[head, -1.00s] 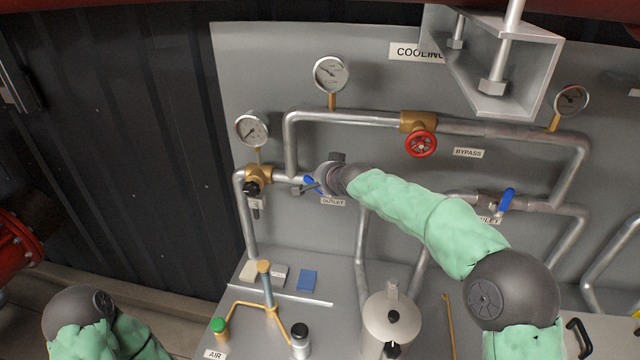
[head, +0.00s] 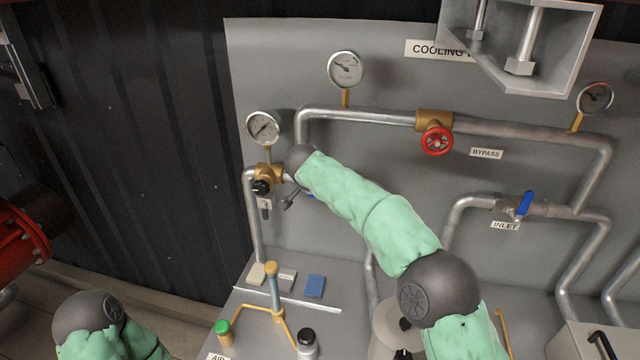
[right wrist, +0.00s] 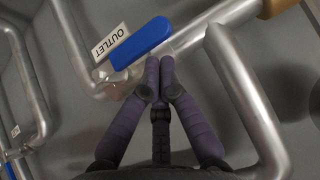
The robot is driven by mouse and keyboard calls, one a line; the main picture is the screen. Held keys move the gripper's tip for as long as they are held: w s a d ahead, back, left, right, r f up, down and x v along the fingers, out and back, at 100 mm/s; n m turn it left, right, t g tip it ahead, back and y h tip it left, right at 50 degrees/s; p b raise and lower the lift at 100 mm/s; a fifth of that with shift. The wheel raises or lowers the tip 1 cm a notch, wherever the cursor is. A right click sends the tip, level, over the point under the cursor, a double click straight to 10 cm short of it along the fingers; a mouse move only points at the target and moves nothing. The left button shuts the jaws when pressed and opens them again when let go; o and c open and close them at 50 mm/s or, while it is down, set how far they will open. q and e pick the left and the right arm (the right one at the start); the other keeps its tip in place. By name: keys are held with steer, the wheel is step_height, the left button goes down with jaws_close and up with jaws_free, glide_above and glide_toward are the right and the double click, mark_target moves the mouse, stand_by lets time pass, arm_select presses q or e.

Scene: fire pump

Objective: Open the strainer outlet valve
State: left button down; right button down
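The outlet valve's blue lever (right wrist: 140,43) shows in the right wrist view beside the OUTLET label (right wrist: 110,43). It lies roughly parallel to the diagonal grey pipe. My right gripper (right wrist: 159,65) has its fingertips together, just below and right of the lever. It looks empty, and I cannot tell whether a finger touches the lever or pipe. In the head view, my right arm hides most of the valve. Only a sliver of the blue lever (head: 310,195) shows, with the right gripper (head: 288,202) left of it. My left gripper is out of view.
A brass fitting with a black knob (head: 262,186) and a gauge (head: 263,128) sit left of the valve. The INLET valve (head: 525,205) and red bypass wheel (head: 436,141) are to the right. A strainer pot (head: 388,330) stands below my right arm.

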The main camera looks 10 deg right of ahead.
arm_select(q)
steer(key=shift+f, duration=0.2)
arm_select(e)
steer(key=shift+a+f, duration=0.15)
steer(key=shift+f, duration=0.1)
steer(key=shift+r, duration=0.15)
